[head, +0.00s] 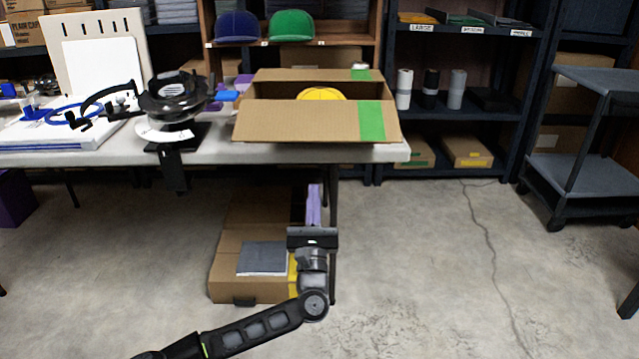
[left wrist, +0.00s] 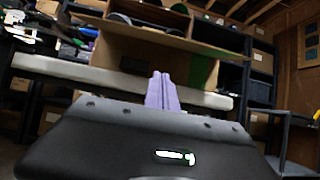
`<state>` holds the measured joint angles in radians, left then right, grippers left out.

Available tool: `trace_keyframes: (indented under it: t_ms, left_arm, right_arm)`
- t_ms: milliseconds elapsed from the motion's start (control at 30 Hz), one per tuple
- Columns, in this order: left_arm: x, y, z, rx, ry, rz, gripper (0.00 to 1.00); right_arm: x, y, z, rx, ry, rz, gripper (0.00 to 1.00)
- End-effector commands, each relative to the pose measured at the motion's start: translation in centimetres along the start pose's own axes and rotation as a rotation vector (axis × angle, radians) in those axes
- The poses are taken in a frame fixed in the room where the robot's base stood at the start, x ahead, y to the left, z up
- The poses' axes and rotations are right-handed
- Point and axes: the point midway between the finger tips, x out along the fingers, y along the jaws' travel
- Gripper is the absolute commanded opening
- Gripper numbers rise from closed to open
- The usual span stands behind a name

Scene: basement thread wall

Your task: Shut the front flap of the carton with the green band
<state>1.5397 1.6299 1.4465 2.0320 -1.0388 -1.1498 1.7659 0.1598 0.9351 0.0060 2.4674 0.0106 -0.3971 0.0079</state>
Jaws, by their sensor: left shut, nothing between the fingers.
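The carton (head: 258,88) stands open on the table near its right end, with a yellow cap (head: 321,94) inside. Its front flap (head: 290,121) is folded outward toward me, tilted down, and carries the green band (head: 371,121) on its right part. The carton's cardboard (left wrist: 130,50) and green band (left wrist: 203,70) also show in the left wrist view. My left gripper (head: 314,190) has pale purple fingers, pressed together and empty. It is in front of and below the table edge, under the flap and apart from it. The fingers (left wrist: 162,82) point up toward the carton. My right gripper is out of view.
The table (head: 215,150) has a black clamp-mounted device (head: 175,105) and white board left of the carton. Brown boxes (head: 235,215) lie on the floor below. Shelves with caps stand behind. A grey cart (head: 570,150) stands right; the floor between is clear.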

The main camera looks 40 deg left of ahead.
Motion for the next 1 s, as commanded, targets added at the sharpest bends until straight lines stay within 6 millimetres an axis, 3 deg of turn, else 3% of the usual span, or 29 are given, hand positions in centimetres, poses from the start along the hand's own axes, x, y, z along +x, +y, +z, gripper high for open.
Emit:
trace_keyframes:
  t_ms: [167, 500, 700, 1000]
  left_arm:
    - [2.4, -0.1, 0.0, 0.001, -0.002, -0.002, 0.00]
    - [9.1, -0.2, 0.0, 0.001, -0.002, -0.001, 0.00]
    - [9.8, -0.1, 2.9, 0.000, -0.002, -0.002, 0.00]
    - [10.0, -0.1, 3.9, 0.000, 0.001, -0.001, 0.00]
  right_arm:
    - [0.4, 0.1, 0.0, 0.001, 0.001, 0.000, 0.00]
    - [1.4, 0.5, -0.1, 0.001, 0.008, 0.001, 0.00]
    - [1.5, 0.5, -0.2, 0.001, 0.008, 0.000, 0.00]
    - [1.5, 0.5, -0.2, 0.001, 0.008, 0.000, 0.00]
